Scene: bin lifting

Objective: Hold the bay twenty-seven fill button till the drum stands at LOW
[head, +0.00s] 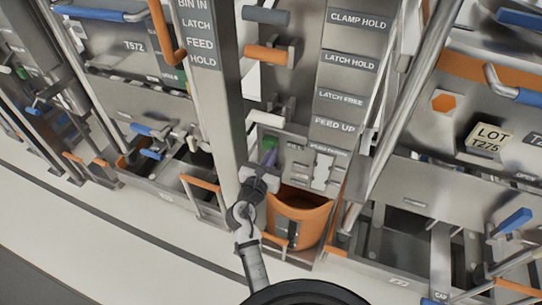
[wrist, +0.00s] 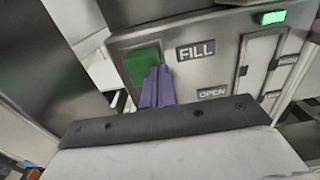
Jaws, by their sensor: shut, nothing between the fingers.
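The green fill button (wrist: 143,66) is on a grey metal panel beside the FILL label (wrist: 195,50); it also shows in the head view (head: 270,142). My gripper (wrist: 158,72) is shut and empty, its purple fingers side by side at the button's right edge. In the head view my gripper (head: 270,148) reaches up to the button from below. The fingertips overlap the button; I cannot tell whether they press it. The orange drum (head: 312,218) stands in the bay below the panel. A white gauge strip (wrist: 259,62) is right of FILL; its reading is too blurred to tell. No bay number is legible.
A green lamp (wrist: 271,18) is lit at the panel's top right. An OPEN label (wrist: 212,93) sits below FILL. Steel posts (head: 217,90) flank the bay, with levers above, including an orange one (head: 265,55). The pale floor (head: 130,235) in front is clear.

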